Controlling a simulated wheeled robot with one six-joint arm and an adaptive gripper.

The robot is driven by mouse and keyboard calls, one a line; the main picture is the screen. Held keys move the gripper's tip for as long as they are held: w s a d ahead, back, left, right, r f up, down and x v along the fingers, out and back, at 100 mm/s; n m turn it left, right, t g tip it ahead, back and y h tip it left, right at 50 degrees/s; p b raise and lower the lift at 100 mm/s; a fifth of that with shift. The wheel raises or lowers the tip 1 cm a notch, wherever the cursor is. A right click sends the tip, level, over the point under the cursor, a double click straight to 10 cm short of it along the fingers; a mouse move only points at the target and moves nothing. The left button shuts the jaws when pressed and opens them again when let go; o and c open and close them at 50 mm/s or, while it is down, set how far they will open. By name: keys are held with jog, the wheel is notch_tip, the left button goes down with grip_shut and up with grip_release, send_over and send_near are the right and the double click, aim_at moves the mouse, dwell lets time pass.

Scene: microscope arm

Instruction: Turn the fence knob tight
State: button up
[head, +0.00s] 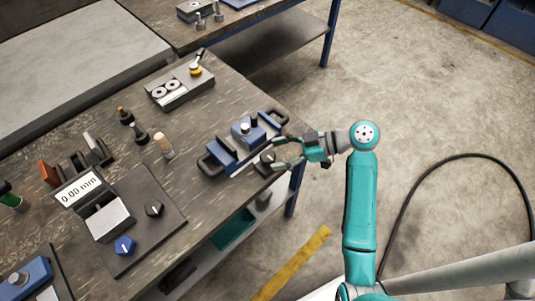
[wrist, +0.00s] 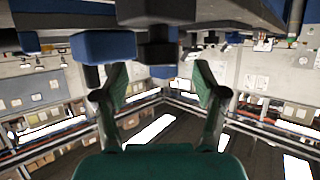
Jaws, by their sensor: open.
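A blue fixture with black end handles (head: 238,146) lies near the bench's right edge in the head view. A dark round knob (head: 265,159) sits at its front right side; I take it for the fence knob, though its label cannot be read. My gripper (head: 279,152) is beside it, reaching in from the right with its fingers apart. In the wrist view my gripper (wrist: 160,72) is open and empty. A dark cylindrical part (wrist: 158,48), likely the knob, shows above and between the fingertips. A blue block (wrist: 102,46) is left of it. Contact cannot be told.
A panel with a readout of 0.00 mm (head: 82,188) and a plate with black and blue knobs (head: 140,215) stand left. A grey box with dials (head: 180,88) is behind. Several small upright tools are between.

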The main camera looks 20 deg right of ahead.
aim_at(269, 155)
jog(key=shift+x, duration=1.8)
jog(key=c, duration=1.2)
